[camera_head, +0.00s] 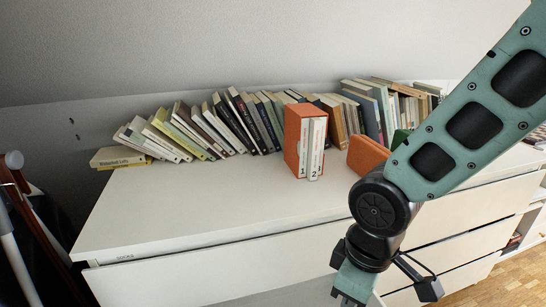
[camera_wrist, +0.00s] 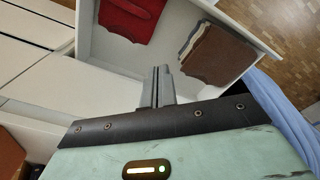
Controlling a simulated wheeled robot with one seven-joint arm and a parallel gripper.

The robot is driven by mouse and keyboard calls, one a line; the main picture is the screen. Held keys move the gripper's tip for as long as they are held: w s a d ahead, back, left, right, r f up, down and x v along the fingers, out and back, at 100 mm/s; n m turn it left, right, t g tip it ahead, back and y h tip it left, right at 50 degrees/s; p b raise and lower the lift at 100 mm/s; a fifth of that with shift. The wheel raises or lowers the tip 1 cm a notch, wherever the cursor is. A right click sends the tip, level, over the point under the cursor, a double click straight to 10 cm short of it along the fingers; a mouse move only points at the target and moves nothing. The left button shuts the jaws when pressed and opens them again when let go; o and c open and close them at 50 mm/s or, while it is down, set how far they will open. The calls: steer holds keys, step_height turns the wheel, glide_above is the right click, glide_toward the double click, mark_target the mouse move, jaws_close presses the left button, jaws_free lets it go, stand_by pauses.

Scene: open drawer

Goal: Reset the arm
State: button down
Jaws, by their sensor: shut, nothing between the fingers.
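My gripper (camera_wrist: 158,74) shows in the wrist view with its two grey fingers together and nothing between them. Beyond the fingertips, the wrist view shows an open white drawer (camera_wrist: 112,47). A dark red folded cloth (camera_wrist: 132,17) and a brown folded item (camera_wrist: 217,55) lie inside it. The fingers are apart from both items; their height over the drawer is hard to tell. In the head view, my teal and black arm bends down in front of the white dresser (camera_head: 200,209), and its end is at the bottom edge, where the fingertips cannot be made out.
Leaning books (camera_head: 240,120) line the back of the dresser top, with an orange slipcase (camera_head: 291,142) near the middle. The front left of the top is clear. A dark reddish chair-like object (camera_head: 40,235) stands left. Wooden floor (camera_head: 515,278) shows lower right.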

steer(key=s+d+r+m, duration=0.25)
steer(key=s+r, duration=0.35)
steer(key=s, duration=0.3)
step_height(320, 180, up, 17)
steer(key=p, duration=1.6)
steer(key=shift+a+f+m+g, duration=0.15)
steer(key=shift+a+m+g, duration=0.15)
steer(key=shift+a+m, duration=0.15)
